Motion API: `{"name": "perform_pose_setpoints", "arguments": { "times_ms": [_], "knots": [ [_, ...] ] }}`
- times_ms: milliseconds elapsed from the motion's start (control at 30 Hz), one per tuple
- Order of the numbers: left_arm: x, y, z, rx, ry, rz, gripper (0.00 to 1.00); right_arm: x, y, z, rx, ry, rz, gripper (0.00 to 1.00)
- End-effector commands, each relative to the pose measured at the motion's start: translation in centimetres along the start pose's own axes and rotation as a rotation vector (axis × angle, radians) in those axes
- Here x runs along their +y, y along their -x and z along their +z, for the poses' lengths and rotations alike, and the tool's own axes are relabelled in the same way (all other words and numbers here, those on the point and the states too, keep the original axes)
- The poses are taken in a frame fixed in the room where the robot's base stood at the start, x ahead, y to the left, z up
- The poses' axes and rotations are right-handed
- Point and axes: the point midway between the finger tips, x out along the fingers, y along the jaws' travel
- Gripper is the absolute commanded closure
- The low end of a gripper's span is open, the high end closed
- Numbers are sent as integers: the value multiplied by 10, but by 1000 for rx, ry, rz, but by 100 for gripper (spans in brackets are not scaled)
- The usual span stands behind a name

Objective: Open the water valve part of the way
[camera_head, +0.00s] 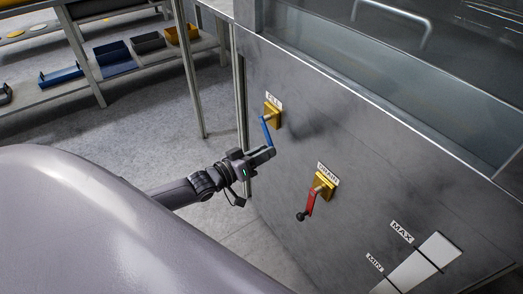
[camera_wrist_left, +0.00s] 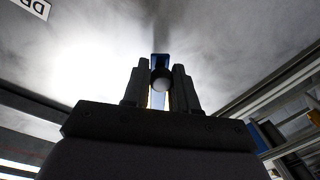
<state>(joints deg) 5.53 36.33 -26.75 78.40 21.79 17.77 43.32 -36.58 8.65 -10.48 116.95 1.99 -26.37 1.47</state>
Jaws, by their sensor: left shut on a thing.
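The water valve has a blue lever (camera_head: 266,131) on a brass body (camera_head: 272,112), under a label that seems to read FILL, on the grey panel (camera_head: 335,125). The lever hangs down and slightly left from the brass body. My left gripper (camera_head: 268,153) is shut on the lower end of the blue lever. In the left wrist view the blue lever (camera_wrist_left: 160,60) stands between the two fingers, with a round dark knob (camera_wrist_left: 161,80) in front. My right gripper is not in view.
A red lever (camera_head: 310,202) on a second brass valve, labelled DRAIN, hangs to the lower right. A white level strip (camera_head: 418,266) with MAX and MIN labels is further right. Shelves with blue and yellow bins (camera_head: 115,57) stand back left. The floor between is clear.

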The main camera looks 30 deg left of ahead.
Motion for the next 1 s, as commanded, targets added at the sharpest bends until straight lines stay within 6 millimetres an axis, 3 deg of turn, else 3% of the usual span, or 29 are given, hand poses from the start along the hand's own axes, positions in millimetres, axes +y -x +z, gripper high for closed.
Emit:
{"name": "perform_pose_setpoints", "arguments": {
  "times_ms": [333, 367, 400, 433, 767, 1000],
  "knots": [
    [2, 0, 3, -5, -2, 3, 100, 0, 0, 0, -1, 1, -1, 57],
    [2, 0, 3, -5, -2, 3, 66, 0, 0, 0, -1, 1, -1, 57],
    [2, 0, 2, -4, -2, 3, 53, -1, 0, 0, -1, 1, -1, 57],
    [2, 0, 2, -4, -2, 3, 50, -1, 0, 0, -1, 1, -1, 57],
    [1, 2, 1, -2, 0, 1, 50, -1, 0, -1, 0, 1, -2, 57],
    [1, 28, 0, -5, 1, 0, 50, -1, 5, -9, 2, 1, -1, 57]
  ]
}}
